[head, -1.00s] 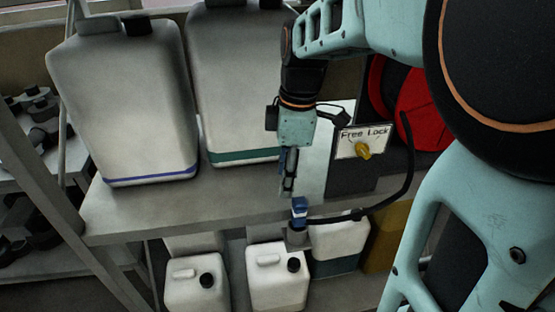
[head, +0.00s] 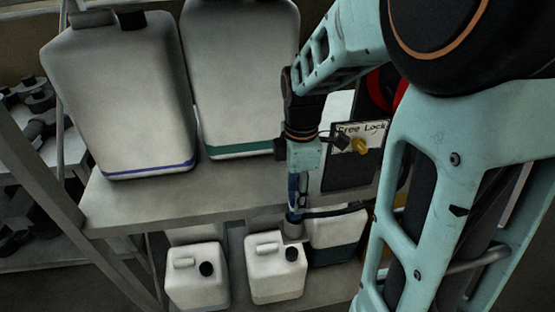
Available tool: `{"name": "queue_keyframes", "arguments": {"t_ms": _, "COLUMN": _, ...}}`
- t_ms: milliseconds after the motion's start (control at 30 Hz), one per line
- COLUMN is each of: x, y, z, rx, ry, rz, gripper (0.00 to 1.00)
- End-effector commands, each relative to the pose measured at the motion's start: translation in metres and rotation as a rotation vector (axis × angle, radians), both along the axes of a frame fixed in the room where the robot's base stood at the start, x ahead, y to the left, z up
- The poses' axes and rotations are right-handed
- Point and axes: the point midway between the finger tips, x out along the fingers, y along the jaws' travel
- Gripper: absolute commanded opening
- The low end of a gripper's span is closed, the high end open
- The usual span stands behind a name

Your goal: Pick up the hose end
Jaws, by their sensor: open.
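The hose end (head: 294,216) is a small blue fitting standing upright in a grey holder (head: 293,232) at the front edge of the shelf. A black hose (head: 335,211) runs from it to the right. My gripper (head: 294,197) points down directly over the hose end, with its fingers at its upper part. The fingers are open. They hide much of the fitting, and I cannot tell whether they touch it.
Two large white canisters (head: 122,100) (head: 235,80) stand on the shelf (head: 140,205) to the left. Smaller canisters (head: 197,280) (head: 275,275) stand below. A "Free Lock" sign (head: 352,135) with a yellow knob (head: 360,146) and a red reel (head: 380,85) are right of my gripper.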

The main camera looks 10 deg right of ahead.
Motion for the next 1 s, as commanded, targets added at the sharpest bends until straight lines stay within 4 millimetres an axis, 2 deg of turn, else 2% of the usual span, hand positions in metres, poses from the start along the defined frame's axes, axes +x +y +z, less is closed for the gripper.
{"name": "queue_keyframes", "arguments": {"t_ms": 133, "x": -0.001, "y": 0.0001, "z": -0.0145, "rx": 0.0, "ry": 0.002, "rz": 0.0, "gripper": 0.42}}
{"name": "queue_keyframes", "arguments": {"t_ms": 367, "x": -0.0005, "y": 0.0001, "z": -0.0161, "rx": 0.0, "ry": 0.0, "rz": 0.0, "gripper": 0.42}}
{"name": "queue_keyframes", "arguments": {"t_ms": 767, "x": -0.0004, "y": 0.0002, "z": -0.0158, "rx": 0.0, "ry": 0.0, "rz": 0.0, "gripper": 0.0}}
{"name": "queue_keyframes", "arguments": {"t_ms": 1000, "x": 0.0001, "y": 0.0002, "z": -0.015, "rx": 0.0, "ry": -0.002, "rz": 0.0, "gripper": 0.0}}
